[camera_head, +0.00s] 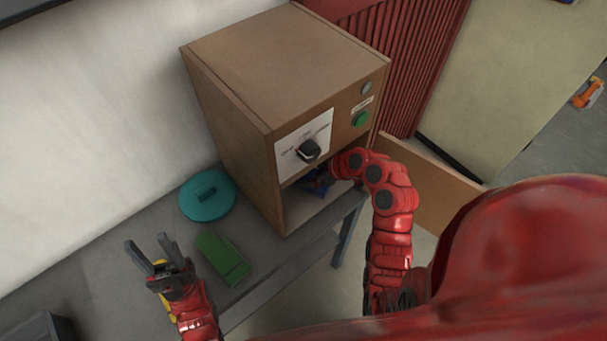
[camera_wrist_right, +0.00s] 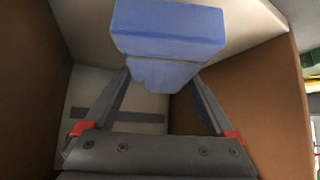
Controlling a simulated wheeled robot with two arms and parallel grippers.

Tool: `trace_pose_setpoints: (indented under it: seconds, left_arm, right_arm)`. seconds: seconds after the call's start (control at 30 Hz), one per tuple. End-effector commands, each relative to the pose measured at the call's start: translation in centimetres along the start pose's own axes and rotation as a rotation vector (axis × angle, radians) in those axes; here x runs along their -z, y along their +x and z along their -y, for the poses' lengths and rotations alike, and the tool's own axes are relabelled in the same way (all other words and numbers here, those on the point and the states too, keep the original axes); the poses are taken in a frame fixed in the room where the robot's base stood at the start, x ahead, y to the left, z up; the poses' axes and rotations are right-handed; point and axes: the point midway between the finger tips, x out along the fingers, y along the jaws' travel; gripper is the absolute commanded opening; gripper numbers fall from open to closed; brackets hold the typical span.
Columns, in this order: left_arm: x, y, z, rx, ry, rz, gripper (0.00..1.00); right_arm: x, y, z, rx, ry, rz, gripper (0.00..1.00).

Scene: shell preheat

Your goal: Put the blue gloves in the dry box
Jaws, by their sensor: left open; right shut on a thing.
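The dry box (camera_head: 240,130) is a brown wooden cabinet on the bench, with a black dial and a green button on its front. Its door (camera_head: 430,180) stands open to the right. My right arm reaches into the lower opening. In the right wrist view my right gripper (camera_wrist_right: 165,85) is shut on the blue gloves (camera_wrist_right: 168,35), inside the box between its brown walls. In the head view the gloves (camera_head: 317,183) show only in part, in shadow and behind my arm. My left gripper (camera_head: 153,260) is open and empty over the bench at the lower left.
A teal round lid (camera_head: 207,196) and a green block-like item (camera_head: 222,257) lie on the grey bench (camera_head: 110,265) left of the box. A dark object (camera_head: 45,330) is at the lower left corner. An orange item (camera_head: 588,93) is far off on the right.

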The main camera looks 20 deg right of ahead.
Motion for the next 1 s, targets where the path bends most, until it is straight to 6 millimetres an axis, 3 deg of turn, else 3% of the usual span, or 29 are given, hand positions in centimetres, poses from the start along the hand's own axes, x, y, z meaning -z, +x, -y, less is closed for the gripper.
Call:
trace_pose_setpoints:
  seconds: [0.17, 0.4, 0.77, 0.8, 0.83, 1.0]
  left_arm:
    - [0.1, 0.3, 0.0, 0.000, 0.000, 0.000, 0.50]
    - [0.0, -0.2, 0.0, 0.000, 0.000, 0.000, 0.50]
    - [-0.1, -0.7, 0.0, 0.000, 0.000, 0.000, 0.50]
    - [-0.1, -0.5, 0.0, 0.000, 0.000, 0.000, 0.50]
    - [-0.1, -0.5, 0.0, 0.000, 0.000, 0.000, 0.50]
    - [-0.1, -0.5, 0.0, 0.000, 0.000, 0.000, 0.50]
  right_arm:
    - [1.1, 0.8, -0.6, -0.002, -0.003, -0.002, 0.13]
    - [-1.8, 3.3, -0.5, -0.001, 0.001, 0.002, 0.13]
    - [-2.0, 3.6, -0.6, -0.003, -0.001, -0.001, 0.13]
    - [-1.9, 3.5, -0.5, -0.003, -0.001, 0.000, 0.95]
    - [-1.9, 3.4, -0.5, -0.003, -0.001, 0.000, 1.00]
    - [-1.9, 3.4, -0.5, -0.003, -0.001, 0.000, 1.00]
